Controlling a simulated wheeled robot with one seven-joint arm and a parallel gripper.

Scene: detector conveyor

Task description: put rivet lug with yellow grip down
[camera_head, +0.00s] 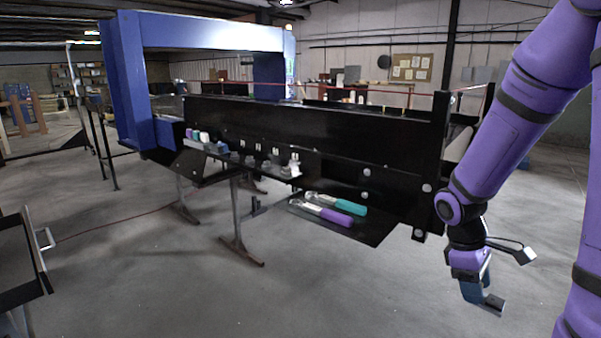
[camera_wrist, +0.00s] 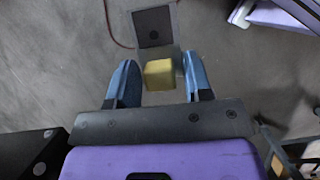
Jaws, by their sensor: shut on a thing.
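My gripper (camera_head: 482,292) hangs low at the right in the head view, to the right of the conveyor frame and apart from it. In the wrist view its two blue fingers (camera_wrist: 160,80) are on either side of the yellow block-shaped grip (camera_wrist: 159,75) of the rivet lug. The gripper is shut on the lug, which is held clear of the conveyor. A dark square plate with a round spot (camera_wrist: 154,24) shows beyond the grip; I cannot tell whether it belongs to the lug. The yellow grip cannot be made out in the head view.
The black conveyor frame (camera_head: 330,137) crosses the middle. Its ledge bears several small parts, including a whitish one (camera_head: 292,168). A purple-handled tool (camera_head: 330,214) and a teal-handled tool (camera_head: 340,204) lie on the lower black shelf (camera_head: 375,232). A dark cart (camera_head: 22,262) stands at left.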

